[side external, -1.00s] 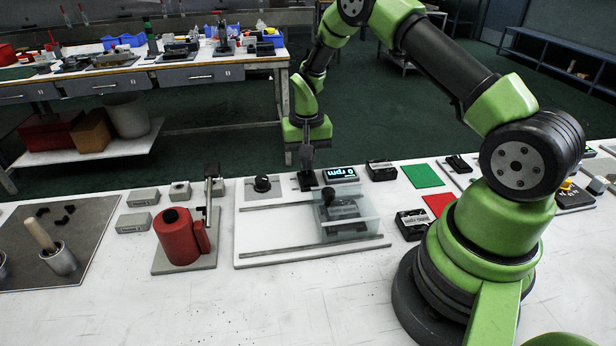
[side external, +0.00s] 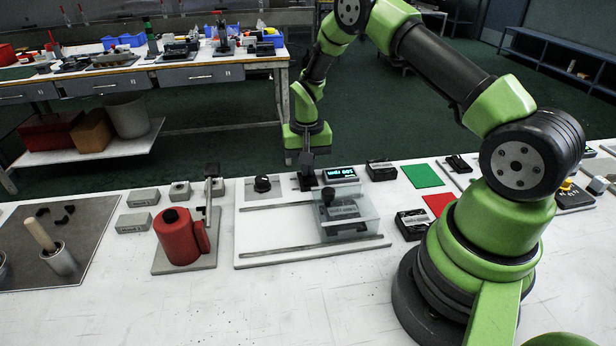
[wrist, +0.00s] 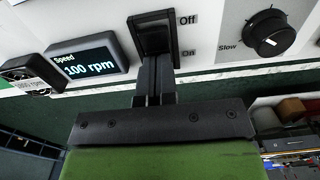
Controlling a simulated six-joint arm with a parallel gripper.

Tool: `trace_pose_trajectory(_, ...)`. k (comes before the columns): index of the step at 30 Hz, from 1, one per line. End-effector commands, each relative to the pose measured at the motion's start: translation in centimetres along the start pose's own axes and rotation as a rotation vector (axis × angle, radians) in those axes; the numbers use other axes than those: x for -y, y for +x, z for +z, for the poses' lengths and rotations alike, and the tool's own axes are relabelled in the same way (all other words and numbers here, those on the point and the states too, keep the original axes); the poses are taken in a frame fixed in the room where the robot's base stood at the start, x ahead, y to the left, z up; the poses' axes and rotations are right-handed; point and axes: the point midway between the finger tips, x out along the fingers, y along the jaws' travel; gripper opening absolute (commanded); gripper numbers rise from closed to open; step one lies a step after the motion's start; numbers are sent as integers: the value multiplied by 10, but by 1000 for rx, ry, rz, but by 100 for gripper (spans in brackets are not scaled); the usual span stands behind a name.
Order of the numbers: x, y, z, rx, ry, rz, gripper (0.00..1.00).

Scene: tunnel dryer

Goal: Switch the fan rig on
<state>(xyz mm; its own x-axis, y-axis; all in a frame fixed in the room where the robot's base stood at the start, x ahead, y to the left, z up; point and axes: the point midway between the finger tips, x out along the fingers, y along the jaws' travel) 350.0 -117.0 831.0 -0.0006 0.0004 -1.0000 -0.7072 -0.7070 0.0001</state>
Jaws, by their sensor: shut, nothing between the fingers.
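The fan rig is a white panel (side external: 275,232) on the bench. Its black rocker switch (wrist: 153,33) sits beside the labels "Off" and "On" in the wrist view. My gripper (wrist: 157,62) is shut and empty, with its fingertips at the "On" end of the switch, seemingly touching it. In the side view my gripper (side external: 306,172) points down over the switch and hides most of it. The speed display (wrist: 88,62) is lit and reads about 100 rpm; it also shows in the side view (side external: 340,174). A black speed knob (wrist: 270,33) has a "Slow" label.
A clear cover (side external: 348,228) with a dark knob stands on the panel between two rails. A red cylinder device (side external: 178,240) stands to the left. Small black boxes (side external: 381,170) and green (side external: 422,176) and red pads lie to the right. The bench front is clear.

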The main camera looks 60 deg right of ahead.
Motion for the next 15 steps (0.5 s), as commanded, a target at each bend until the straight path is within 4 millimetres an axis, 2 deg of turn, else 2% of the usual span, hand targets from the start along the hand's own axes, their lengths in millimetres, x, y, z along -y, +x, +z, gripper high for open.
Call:
trace_pose_trajectory(5, 0, -4, 0, -1, 0, -1, 0)
trace_pose_trajectory(15, 0, -32, -1, -3, -1, -1, 0)
